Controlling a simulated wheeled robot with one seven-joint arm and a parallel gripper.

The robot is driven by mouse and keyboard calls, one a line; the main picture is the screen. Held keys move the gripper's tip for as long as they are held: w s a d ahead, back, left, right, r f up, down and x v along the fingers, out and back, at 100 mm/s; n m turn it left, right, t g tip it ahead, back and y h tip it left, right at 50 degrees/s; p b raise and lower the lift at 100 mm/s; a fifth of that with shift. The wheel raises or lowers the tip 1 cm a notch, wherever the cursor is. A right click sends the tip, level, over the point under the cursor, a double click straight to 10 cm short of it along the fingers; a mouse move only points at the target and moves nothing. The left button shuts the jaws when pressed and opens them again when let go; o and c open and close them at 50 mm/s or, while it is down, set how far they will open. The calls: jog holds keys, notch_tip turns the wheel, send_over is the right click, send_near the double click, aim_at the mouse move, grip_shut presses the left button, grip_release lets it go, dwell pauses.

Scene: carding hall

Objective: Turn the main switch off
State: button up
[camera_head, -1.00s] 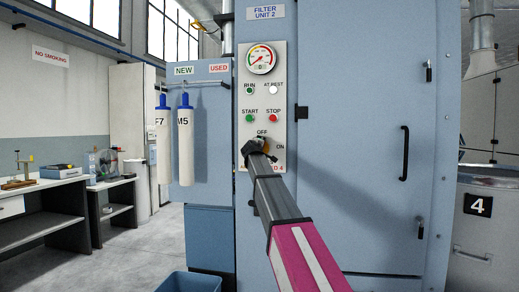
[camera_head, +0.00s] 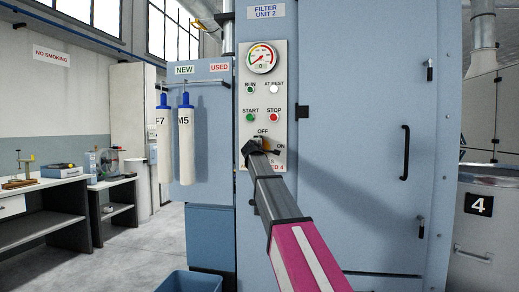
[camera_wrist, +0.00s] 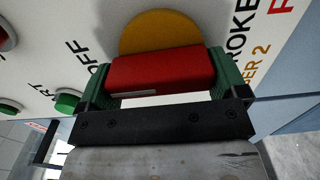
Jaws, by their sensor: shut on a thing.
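The main switch is a red handle (camera_wrist: 162,73) on a yellow disc (camera_wrist: 160,30), on the pale panel under the gauge. My gripper (camera_wrist: 165,82) is shut on the red handle, with a green-padded finger at each end of it. In the wrist view, one end of the handle lies toward the OFF lettering; its exact angle is hard to tell. In the head view, my gripper (camera_head: 256,147) covers most of the switch, just below the OFF label (camera_head: 263,131) and left of the ON label (camera_head: 281,146).
The green START button (camera_head: 250,117) and red STOP button (camera_head: 273,117) sit just above the switch. Two white filters (camera_head: 186,145) hang at left. A black door handle (camera_head: 405,153) is on the cabinet at right. A blue bin (camera_head: 188,282) stands below.

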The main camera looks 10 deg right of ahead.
jog(key=o, duration=0.6)
jog(key=v, duration=1.1)
